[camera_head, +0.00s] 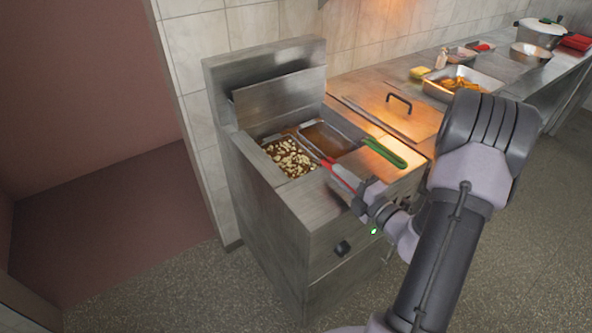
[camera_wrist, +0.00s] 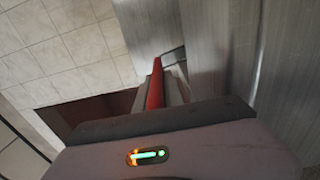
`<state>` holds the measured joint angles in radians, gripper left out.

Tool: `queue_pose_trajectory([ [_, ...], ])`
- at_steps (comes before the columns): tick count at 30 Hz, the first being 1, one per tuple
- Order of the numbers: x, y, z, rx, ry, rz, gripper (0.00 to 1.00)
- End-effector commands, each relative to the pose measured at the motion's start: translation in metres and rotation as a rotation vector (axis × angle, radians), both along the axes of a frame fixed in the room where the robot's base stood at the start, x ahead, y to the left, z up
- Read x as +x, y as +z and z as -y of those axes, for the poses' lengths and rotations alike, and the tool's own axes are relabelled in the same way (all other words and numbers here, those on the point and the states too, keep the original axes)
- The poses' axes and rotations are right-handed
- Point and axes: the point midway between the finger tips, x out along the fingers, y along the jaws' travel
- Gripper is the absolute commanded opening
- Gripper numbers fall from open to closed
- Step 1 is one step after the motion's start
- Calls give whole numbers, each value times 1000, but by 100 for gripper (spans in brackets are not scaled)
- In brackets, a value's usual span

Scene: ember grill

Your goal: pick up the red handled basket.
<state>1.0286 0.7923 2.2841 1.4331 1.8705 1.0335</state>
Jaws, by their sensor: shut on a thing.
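The red handled basket (camera_head: 291,159) sits in the left well of the steel fryer and holds pale pieces in brown oil. Its red handle (camera_head: 338,175) sticks out over the fryer's front toward my gripper (camera_head: 357,188). My gripper is shut on the red handle near its outer end. In the wrist view the red handle (camera_wrist: 155,85) runs up between the fingers. The fingers are partly hidden by the gripper body, and the basket itself cannot be made out in that view.
A green handle (camera_head: 384,153) belongs to a second basket in the right well, close to my gripper. The fryer (camera_head: 270,215) has a raised back panel. A steel counter with a lidded pan (camera_head: 400,116) and a food tray (camera_head: 461,84) stands to the right. Floor is clear in front.

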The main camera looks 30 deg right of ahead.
Motion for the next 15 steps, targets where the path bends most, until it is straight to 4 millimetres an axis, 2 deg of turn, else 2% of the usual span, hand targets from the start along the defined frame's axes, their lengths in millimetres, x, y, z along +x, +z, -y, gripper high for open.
queue_pose_trajectory([
  [9,0,3,0,0,-1,1,0],
  [11,0,12,0,-1,-1,2,0],
  [15,0,52,0,-4,0,2,0],
])
